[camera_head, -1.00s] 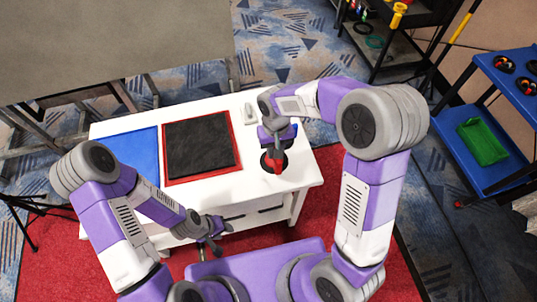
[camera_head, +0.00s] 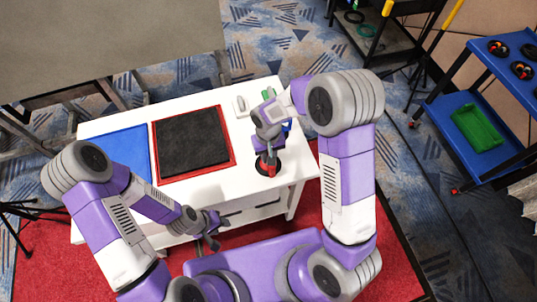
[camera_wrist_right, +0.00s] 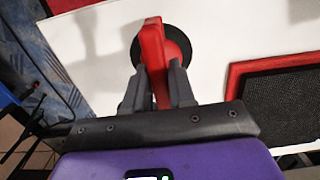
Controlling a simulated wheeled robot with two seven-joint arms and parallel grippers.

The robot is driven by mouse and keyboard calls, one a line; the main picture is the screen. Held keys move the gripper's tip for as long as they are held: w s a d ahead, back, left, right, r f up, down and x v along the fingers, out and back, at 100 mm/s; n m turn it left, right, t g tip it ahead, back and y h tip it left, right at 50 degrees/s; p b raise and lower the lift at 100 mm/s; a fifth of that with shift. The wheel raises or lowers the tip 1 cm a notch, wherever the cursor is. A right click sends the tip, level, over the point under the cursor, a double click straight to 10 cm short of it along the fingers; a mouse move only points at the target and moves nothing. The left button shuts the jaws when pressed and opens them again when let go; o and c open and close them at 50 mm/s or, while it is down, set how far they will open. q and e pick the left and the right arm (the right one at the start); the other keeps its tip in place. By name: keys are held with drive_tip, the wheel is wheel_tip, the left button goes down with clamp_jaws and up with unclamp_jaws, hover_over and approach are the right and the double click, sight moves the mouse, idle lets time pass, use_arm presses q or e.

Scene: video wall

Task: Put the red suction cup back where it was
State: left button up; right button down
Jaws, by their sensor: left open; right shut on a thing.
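The red suction cup (camera_wrist_right: 153,50) has a red handle and a round black pad, seen in the right wrist view. My right gripper (camera_wrist_right: 158,82) is shut on the red handle, with one dark finger on each side. In the head view the cup (camera_head: 267,164) is over the right end of the white table (camera_head: 215,187), pad downward. I cannot tell whether the pad touches the tabletop. My left gripper (camera_head: 213,232) is open and empty, low at the table's front edge.
A black panel in a red frame (camera_head: 232,152) lies left of the cup, with a blue panel (camera_head: 124,150) farther left. Small white and green items (camera_head: 240,104) lie at the table's back right. A blue shelf cart (camera_head: 480,140) stands at the right.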

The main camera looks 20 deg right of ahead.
drive_tip(key=c, duration=0.9)
unclamp_jaws()
drive_tip(key=shift+f, duration=0.1)
drive_tip(key=shift+c, duration=0.2)
drive_tip(key=shift+r, duration=0.25)
wheel_tip(320, 180, up, 12)
drive_tip(key=p, duration=0.2)
drive_tip(key=shift+w, duration=0.3)
drive_tip(key=shift+f, duration=0.15)
